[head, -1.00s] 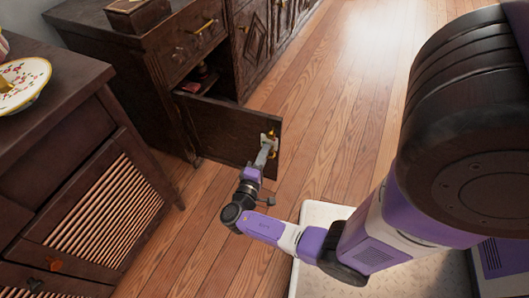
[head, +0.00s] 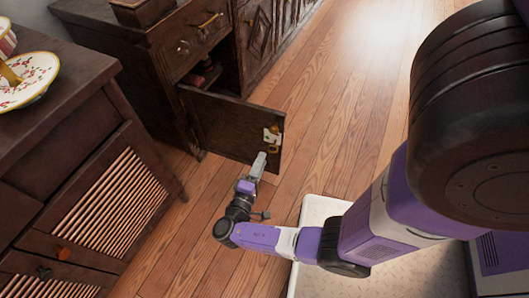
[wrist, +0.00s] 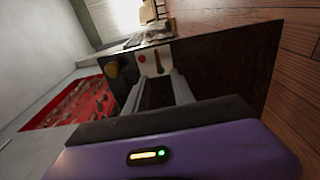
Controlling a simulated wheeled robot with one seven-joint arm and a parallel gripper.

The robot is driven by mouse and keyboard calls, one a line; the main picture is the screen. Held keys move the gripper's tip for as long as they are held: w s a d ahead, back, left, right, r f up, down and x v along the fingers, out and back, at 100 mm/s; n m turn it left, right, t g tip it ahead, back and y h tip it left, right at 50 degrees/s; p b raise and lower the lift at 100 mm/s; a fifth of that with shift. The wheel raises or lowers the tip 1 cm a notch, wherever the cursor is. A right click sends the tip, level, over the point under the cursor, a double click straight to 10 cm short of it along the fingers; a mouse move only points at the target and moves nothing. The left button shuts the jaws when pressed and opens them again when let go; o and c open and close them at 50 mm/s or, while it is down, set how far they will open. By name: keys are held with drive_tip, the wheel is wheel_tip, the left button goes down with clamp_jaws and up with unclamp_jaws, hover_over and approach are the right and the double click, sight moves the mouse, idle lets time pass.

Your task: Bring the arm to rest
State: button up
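My gripper (head: 260,158) is in front of the open cabinet door (head: 228,122), close to the pale plate with brass parts (head: 272,137) at the door's free end. In the wrist view my gripper (wrist: 158,82) shows two grey fingers spread apart with nothing between them. The pale plate (wrist: 152,62) and a brass knob (wrist: 115,68) are just beyond the fingertips. The forearm is stretched low over the floor, away from my base.
The dark cabinet (head: 175,60) stands at the back left with its lower compartment open. A nearer cabinet with slatted panels (head: 95,200) fills the left, with a patterned plate (head: 35,85) on top. Wooden floor (head: 340,110) is clear to the right of the door.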

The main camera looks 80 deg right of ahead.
drive_tip(key=shift+a, duration=0.55)
